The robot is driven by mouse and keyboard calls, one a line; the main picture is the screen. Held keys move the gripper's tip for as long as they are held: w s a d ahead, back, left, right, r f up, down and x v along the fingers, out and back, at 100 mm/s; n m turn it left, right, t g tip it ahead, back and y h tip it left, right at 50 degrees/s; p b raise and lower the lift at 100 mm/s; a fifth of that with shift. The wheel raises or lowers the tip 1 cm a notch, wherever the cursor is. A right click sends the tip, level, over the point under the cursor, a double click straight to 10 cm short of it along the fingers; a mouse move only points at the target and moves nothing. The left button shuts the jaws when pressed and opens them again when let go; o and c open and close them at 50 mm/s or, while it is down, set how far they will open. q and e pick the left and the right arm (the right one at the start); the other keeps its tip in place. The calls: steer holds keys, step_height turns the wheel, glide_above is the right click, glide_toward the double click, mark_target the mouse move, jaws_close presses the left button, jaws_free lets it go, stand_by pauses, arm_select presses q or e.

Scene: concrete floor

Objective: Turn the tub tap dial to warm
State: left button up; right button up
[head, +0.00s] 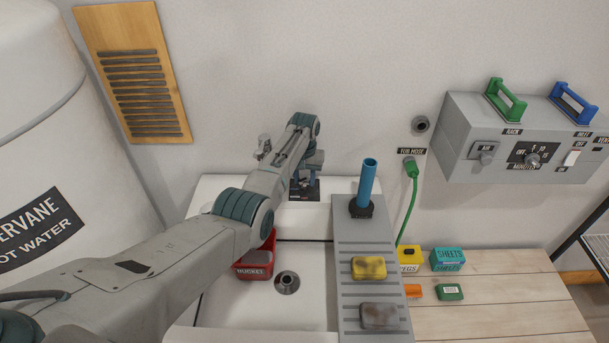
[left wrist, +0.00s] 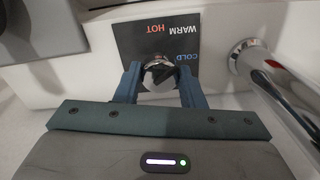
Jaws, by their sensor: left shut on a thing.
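The tap dial (left wrist: 158,74) is a chrome knob on a dark plate (left wrist: 128,38) at the tub's back ledge. The plate reads COLD in blue, HOT in red and WARM in white, upside down in the left wrist view. My left gripper (left wrist: 160,82) has one finger on each side of the dial and is shut on it. In the head view the gripper (head: 304,183) is at the plate and hides most of the dial. I cannot tell which word the dial points to. My right gripper is not in view.
A chrome spout (left wrist: 250,62) is close beside the dial. A red bucket (head: 258,262) stands in the white tub (head: 310,300). A slatted board (head: 370,250) across the tub holds a blue-handled tool (head: 367,185), a yellow sponge (head: 369,268) and a grey-brown block (head: 379,315).

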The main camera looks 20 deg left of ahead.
mark_target(305, 178)
arm_select(q)
steer(key=shift+r+n, duration=0.15)
steer(key=shift+n, duration=0.95)
steer(key=o, duration=1)
step_height(305, 178, up, 11)
steer(key=b, duration=0.1)
steer(key=shift+b, duration=0.4)
